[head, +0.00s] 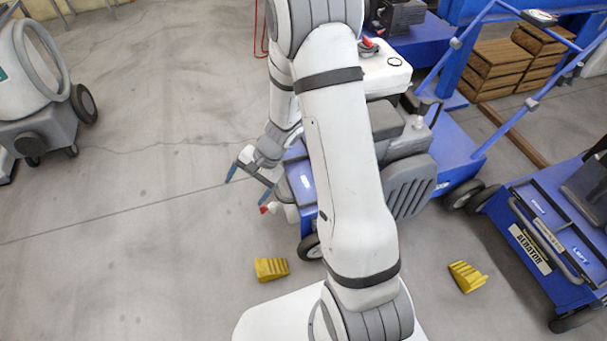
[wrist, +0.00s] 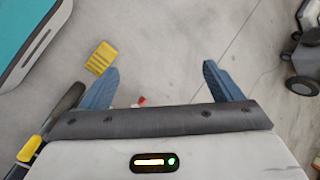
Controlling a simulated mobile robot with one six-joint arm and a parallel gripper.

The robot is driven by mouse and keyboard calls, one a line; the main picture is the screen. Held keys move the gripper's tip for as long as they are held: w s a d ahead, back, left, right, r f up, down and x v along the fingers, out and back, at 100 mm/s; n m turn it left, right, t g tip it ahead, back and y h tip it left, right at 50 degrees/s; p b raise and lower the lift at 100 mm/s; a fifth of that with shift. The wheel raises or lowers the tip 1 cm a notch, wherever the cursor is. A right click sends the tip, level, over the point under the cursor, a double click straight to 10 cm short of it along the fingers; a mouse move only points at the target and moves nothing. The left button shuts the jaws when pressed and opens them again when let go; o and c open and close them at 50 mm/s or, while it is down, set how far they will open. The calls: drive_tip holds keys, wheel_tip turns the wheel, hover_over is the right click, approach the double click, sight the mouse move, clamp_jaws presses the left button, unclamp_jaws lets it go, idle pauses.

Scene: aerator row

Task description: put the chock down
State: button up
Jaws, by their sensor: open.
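A yellow ribbed chock (head: 271,269) lies on the grey floor in the head view, near the front wheel of the blue aerator. It also shows in the wrist view (wrist: 101,57), just beyond the tip of the left finger. A second yellow chock (head: 467,276) lies on the floor to the right of my arm. My gripper (head: 249,185) is open, with its blue fingers wide apart and nothing between them. It is above the floor at the aerator's left side, apart from both chocks. The wrist view also shows my gripper (wrist: 160,68) empty.
The blue aerator (head: 306,184) stands close beside my gripper, partly hidden by my arm. Another blue aerator (head: 545,245) stands at the right. A grey-white wheeled machine (head: 40,90) is at the far left. Wooden crates (head: 497,68) are at the back right.

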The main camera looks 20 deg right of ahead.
drive_tip(key=s+d+r+n+h, duration=0.3)
drive_tip(key=s+d+r+n, duration=0.1)
drive_tip(key=s+r, duration=0.4)
drive_tip(key=s+d+r+n+t+h, duration=0.1)
drive_tip(key=s+d+r+n+h, duration=0.2)
drive_tip(key=s+r, duration=0.6)
wheel_tip(320, 180, up, 4)
drive_tip(key=shift+d+f+n+h, duration=0.15)
drive_tip(key=shift+d+n+h, duration=0.15)
drive_tip(key=shift+d+n, duration=0.7)
drive_tip(key=shift+d+m, duration=0.25)
drive_tip(key=shift+m, duration=0.05)
